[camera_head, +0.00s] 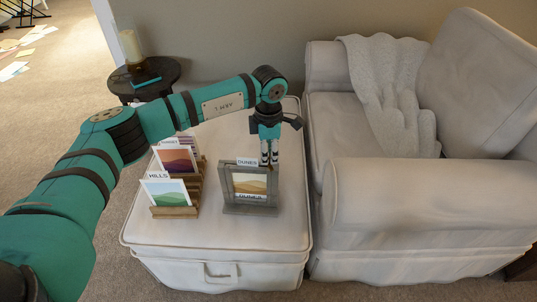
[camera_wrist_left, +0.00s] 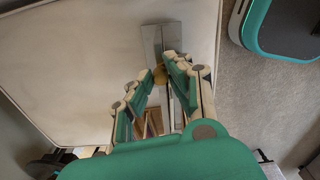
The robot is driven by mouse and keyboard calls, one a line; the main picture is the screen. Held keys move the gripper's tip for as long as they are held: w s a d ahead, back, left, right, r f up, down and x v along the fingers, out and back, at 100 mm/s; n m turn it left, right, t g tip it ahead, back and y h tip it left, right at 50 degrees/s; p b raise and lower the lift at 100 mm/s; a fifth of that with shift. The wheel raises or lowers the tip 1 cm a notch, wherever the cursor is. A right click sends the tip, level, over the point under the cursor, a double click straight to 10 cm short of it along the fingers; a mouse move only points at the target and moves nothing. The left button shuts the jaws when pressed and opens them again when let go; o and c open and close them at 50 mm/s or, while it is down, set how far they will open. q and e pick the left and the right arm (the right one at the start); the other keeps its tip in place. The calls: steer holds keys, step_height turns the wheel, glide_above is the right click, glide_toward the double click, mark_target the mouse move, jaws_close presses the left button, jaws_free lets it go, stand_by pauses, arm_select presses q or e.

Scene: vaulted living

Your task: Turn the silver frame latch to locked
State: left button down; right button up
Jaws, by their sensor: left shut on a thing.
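The grey-silver picture frame (camera_head: 229,190) stands upright on the light ottoman, with a dunes card (camera_head: 250,184) in it and a "DUNES" label at top and bottom. My left gripper (camera_head: 268,160) points down at the frame's top, right of the middle. In the left wrist view the left gripper (camera_wrist_left: 165,72) is shut on a small yellowish piece, the latch (camera_wrist_left: 159,74), at the grey frame (camera_wrist_left: 153,42). The fingers hide most of the latch, so I cannot tell its angle. My right gripper is not in view.
A wooden rack (camera_head: 198,185) with several picture cards, one marked "HILLS" (camera_head: 166,190), stands left of the frame on the ottoman (camera_head: 230,230). A cream armchair (camera_head: 400,190) is close on the right. A dark side table (camera_head: 170,72) stands behind left. The ottoman's front is clear.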

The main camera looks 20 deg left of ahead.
arm_select(q)
steer(key=shift+m+b, duration=0.3)
steer(key=shift+m, duration=1.2)
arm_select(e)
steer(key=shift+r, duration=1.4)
arm_select(q)
steer(key=c, duration=1.2)
jaws_free()
steer(key=shift+c, duration=0.2)
step_height(320, 180, up, 12)
